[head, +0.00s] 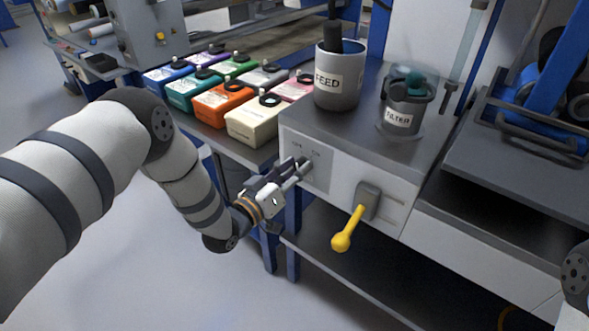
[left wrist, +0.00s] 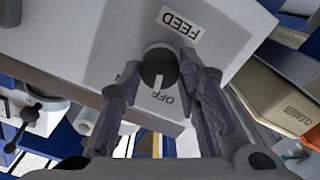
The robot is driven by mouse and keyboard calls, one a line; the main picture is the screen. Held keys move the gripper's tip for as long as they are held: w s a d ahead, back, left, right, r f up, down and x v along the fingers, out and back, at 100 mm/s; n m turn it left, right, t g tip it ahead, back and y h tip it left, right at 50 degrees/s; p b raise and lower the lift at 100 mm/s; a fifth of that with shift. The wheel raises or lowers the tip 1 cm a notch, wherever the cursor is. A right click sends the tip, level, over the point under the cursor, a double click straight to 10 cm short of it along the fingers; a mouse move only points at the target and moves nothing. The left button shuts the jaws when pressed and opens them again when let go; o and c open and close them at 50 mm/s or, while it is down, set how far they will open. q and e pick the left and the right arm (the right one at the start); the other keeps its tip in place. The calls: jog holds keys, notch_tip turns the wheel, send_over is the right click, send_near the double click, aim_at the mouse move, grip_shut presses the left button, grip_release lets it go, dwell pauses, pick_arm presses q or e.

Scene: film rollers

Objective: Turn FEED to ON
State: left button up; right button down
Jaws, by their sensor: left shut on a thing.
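The FEED knob is a round dark knob (left wrist: 160,66) on the front of a pale grey control box (head: 345,178). In the left wrist view, a FEED label (left wrist: 180,23) appears upside down beside it. A pale mark on the knob points down the picture, roughly toward the word OFF (left wrist: 163,97). My left gripper (head: 302,165) is at the panel below the OFF and ON marks; in the left wrist view its fingers (left wrist: 160,78) are closed on the knob from both sides. ON is not readable in the wrist view. My right gripper is out of view.
A yellow-handled lever (head: 347,230) sticks out of the box to the right of my left gripper. A FEED cup (head: 338,85) and a FILTER pot (head: 402,115) stand on top. Several coloured cartridges, including a cream one (head: 257,122), stand at the left.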

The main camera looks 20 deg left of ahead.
pick_arm(q)
jog(key=shift+d+m+p, duration=0.1)
jog(key=shift+m+p, duration=0.6)
jog(key=shift+m, duration=3.6)
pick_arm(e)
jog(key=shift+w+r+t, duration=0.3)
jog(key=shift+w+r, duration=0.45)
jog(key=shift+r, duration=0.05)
pick_arm(q)
jog(key=shift+m, duration=0.3)
jog(key=o, duration=1.1)
jog(key=shift+s, duration=0.1)
jog(key=shift+o, duration=0.2)
jog(key=v, duration=1.2)
